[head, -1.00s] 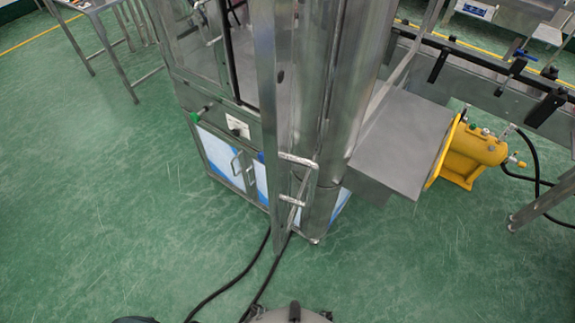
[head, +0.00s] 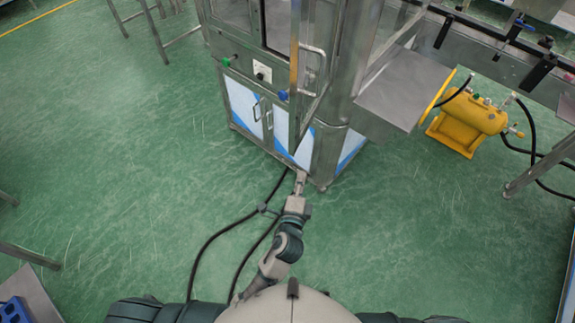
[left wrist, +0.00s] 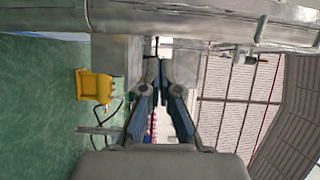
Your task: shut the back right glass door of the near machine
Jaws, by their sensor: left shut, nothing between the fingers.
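The near machine (head: 232,45) is a metal cabinet with glass above and white-blue lower panels. One glass door (head: 312,100) with a metal frame stands out from its near right corner, seen nearly edge-on, so it is open. Its bar handle (head: 322,62) faces right. My left gripper (head: 301,176) is shut and empty, just in front of the machine's lower near corner in the head view. In the left wrist view its fingers (left wrist: 152,62) meet close below a metal bar (left wrist: 200,12). I cannot tell whether they touch it. My right gripper is out of view.
A metal box (head: 393,95) juts out at the machine's right, beside a yellow unit (head: 470,122). Black cables (head: 210,240) run over the floor below the machine. Green floor (head: 120,150) is free at the left. A blue crate (head: 15,310) shows at the lower left.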

